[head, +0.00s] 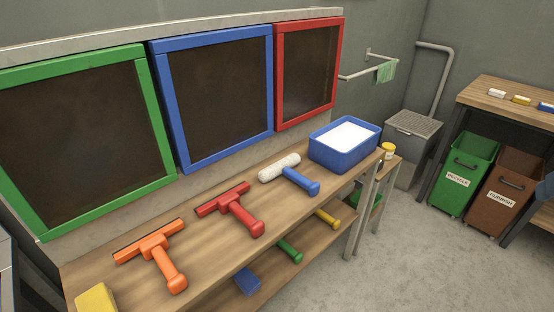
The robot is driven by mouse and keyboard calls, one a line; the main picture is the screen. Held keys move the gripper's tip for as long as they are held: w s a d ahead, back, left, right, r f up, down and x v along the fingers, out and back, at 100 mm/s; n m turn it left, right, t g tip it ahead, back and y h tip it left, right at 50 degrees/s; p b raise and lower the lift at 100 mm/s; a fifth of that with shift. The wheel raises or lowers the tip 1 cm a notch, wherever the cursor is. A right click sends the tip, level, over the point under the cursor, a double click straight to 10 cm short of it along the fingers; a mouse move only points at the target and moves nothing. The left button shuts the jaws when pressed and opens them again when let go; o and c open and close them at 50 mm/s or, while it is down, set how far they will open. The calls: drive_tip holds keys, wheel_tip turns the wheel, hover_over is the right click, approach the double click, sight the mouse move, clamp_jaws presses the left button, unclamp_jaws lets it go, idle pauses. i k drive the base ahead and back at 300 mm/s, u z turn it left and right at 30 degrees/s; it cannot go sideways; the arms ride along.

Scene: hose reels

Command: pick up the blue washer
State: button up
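The blue washer (301,181) lies on the wooden bench top toward its right end. It has a fluffy white head, pointing to the upper left, and a thick blue handle, pointing to the lower right toward the bench's front edge. It lies just left of a blue tub (339,160) and appears apart from it. Nothing covers the washer. My gripper is not in view.
A red squeegee (236,208) and an orange squeegee (158,256) lie left of the washer on the bench (205,235). A yellow block (96,299) sits at lower left. Framed dark panels stand behind. A lower shelf holds more tools. The floor (400,250) at right is clear.

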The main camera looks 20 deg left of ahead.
sight(284, 166)
drive_tip(key=u, duration=0.25)
drive_tip(key=i, duration=1)
drive_tip(key=u, duration=0.4)
